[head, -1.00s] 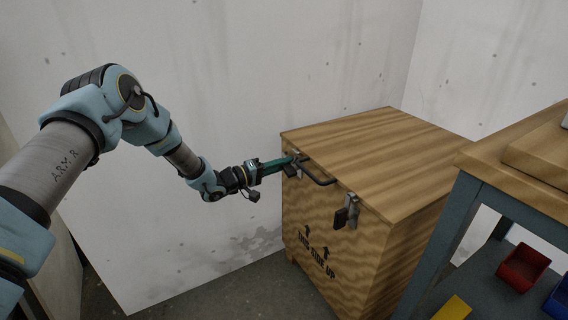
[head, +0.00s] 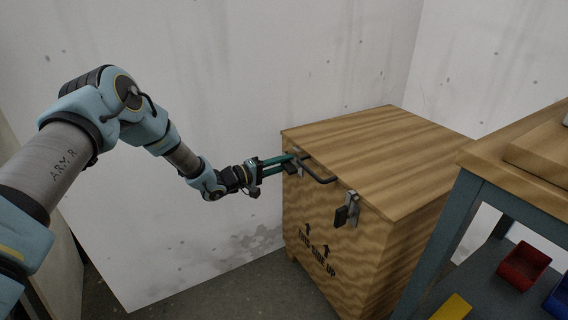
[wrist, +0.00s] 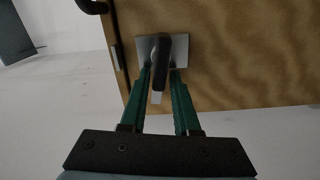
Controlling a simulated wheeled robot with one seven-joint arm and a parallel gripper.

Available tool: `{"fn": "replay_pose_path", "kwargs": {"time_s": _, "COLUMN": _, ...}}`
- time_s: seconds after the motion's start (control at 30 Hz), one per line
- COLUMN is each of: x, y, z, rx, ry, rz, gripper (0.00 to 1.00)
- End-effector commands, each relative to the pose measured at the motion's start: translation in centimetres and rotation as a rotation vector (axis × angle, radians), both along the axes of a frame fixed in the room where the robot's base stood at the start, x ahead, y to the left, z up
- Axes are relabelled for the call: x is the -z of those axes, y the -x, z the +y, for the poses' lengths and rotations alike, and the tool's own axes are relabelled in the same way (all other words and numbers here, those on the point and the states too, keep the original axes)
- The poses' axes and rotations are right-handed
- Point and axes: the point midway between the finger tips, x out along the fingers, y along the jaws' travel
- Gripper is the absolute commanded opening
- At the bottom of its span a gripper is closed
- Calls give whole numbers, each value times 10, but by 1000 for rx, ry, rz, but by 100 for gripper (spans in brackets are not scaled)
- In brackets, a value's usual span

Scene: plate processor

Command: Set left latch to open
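The left latch (head: 298,156) is a metal plate with a dark lever, on the front of the wooden crate (head: 375,160) near the lid's left corner. My gripper (head: 287,163) reaches it from the left. In the wrist view, my two green fingers (wrist: 162,74) are spread, one on each side of the latch's dark lever (wrist: 161,55). They look apart from the lever or barely beside it; contact cannot be told. The silver latch plate (wrist: 180,50) lies just beyond the fingertips. In the head view, the fingers partly hide the latch.
A dark bar handle (head: 318,178) juts from the crate between the left latch and a second, right latch (head: 347,210). A workbench (head: 510,178) stands at the right, with a red bin (head: 523,268) below. A pale wall is behind; free room lies left of the crate.

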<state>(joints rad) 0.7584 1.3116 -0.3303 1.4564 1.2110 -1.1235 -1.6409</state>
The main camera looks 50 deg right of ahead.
Motion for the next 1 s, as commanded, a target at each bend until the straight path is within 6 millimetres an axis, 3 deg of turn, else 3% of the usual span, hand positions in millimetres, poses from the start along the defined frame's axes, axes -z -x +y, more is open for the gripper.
{"fn": "replay_pose_path", "kwargs": {"time_s": 0.13, "x": 0, "y": 0, "z": 0, "rx": 0, "ry": 1, "rz": -1, "gripper": 48}}
{"fn": "replay_pose_path", "kwargs": {"time_s": 0.47, "x": -1, "y": -2, "z": 4, "rx": 0, "ry": 2, "rz": -2, "gripper": 48}}
{"fn": "replay_pose_path", "kwargs": {"time_s": 1.0, "x": -1, "y": -35, "z": 89, "rx": -1, "ry": 1, "rz": -1, "gripper": 48}}
